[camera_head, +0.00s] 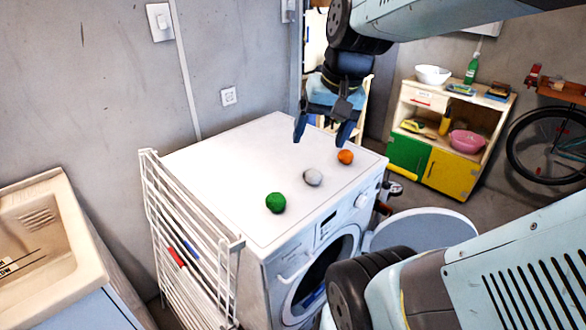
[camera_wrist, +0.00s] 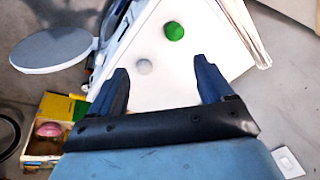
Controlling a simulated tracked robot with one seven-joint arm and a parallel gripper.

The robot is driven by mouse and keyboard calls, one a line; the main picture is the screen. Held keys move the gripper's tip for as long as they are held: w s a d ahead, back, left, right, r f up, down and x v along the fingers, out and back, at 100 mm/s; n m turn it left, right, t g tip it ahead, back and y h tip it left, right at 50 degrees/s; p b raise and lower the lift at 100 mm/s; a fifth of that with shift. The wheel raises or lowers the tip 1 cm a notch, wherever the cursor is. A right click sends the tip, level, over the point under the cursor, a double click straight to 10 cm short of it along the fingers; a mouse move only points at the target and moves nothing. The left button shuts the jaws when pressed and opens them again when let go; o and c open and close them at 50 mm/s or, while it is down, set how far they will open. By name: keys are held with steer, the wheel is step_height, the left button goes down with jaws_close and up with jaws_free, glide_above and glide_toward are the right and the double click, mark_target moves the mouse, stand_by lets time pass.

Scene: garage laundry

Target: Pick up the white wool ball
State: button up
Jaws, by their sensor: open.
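The white wool ball (camera_head: 313,177) lies on top of the white washing machine (camera_head: 225,165), between a green ball (camera_head: 276,203) and an orange ball (camera_head: 345,157). My gripper (camera_head: 324,138) is open and empty above the back right of the machine top, apart from the balls. In the wrist view, the white ball (camera_wrist: 144,67) shows beyond the left fingertip, with the green ball (camera_wrist: 174,31) farther up. The open fingers (camera_wrist: 160,72) stand on either side of bare machine top. The orange ball is not visible in the wrist view.
A white drying rack (camera_head: 185,240) stands against the machine's left side. A sink (camera_head: 45,245) is at the far left. A low cabinet (camera_head: 450,135) and a bicycle wheel (camera_head: 550,145) stand behind.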

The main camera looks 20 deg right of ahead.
steer(key=w+d+f+m+t+y, duration=0.2)
steer(key=w+d+f+m+y, duration=0.4)
steer(key=d+f+m, duration=0.5)
steer(key=w+d+f+m+t+y, duration=0.1)
steer(key=w+d+f+m+y, duration=0.45)
steer(key=d+f+m, duration=0.55)
steer(key=m, duration=0.2)
glide_above(322, 184)
steer(key=s+d, duration=0.2)
steer(key=d, duration=0.2)
steer(key=shift+s+f+h, duration=0.1)
steer(key=shift+f+h, duration=0.15)
steer(key=shift+f, duration=0.45)
steer(key=shift+f+x, duration=0.15)
steer(key=shift+x, duration=1.15)
steer(key=shift+f+x, duration=0.15)
steer(key=shift+x, duration=1.2)
steer(key=shift+d, duration=0.15)
steer(key=shift+c, duration=0.5)
steer(key=c, duration=1)
